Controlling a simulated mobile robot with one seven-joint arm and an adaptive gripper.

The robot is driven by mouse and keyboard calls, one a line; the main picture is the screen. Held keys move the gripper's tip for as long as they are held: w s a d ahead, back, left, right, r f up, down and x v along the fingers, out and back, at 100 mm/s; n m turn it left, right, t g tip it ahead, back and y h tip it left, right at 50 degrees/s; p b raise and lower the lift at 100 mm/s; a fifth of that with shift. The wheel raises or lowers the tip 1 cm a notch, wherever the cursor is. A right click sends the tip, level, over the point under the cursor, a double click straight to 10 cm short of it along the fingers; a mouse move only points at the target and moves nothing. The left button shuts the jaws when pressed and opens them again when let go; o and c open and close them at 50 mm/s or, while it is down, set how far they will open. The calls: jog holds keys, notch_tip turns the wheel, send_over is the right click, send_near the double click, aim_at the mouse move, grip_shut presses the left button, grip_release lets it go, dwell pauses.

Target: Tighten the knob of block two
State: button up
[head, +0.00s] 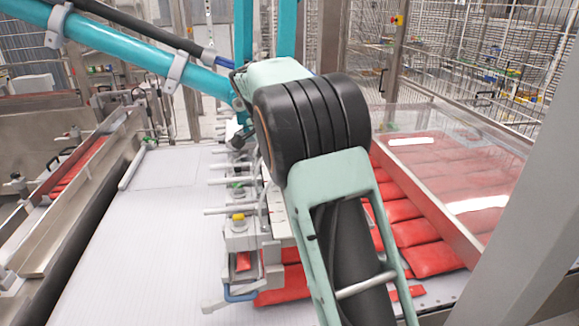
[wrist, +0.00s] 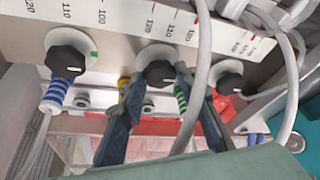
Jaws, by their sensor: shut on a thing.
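In the wrist view, several black knobs sit along a pale plate (wrist: 118,18) printed with number scales. My gripper (wrist: 160,78) is shut on the middle knob (wrist: 160,66), with one blue-grey finger at each side of it. Another knob (wrist: 68,54) is to the left, beside a green mark, and a smaller-looking one (wrist: 228,80) is to the right. I cannot read which block is number two. In the head view, the metal picker (head: 239,238) with its side rods is partly covered; the gripped knob and my fingers are hidden there.
Grey hoses (wrist: 201,75) cross close to the right finger. In the head view, red packs (head: 415,233) lie right of the picker beside a clear guard (head: 450,165). The white belt (head: 130,250) at left is bare. Teal tubes (head: 140,48) hang above.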

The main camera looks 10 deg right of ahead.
jog(key=shift+m+g, duration=0.3)
jog(key=shift+m, duration=0.2)
jog(key=o, duration=1.2)
jog(key=shift+c, duration=0.2)
jog(key=v, duration=1.2)
jog(key=shift+a, duration=0.1)
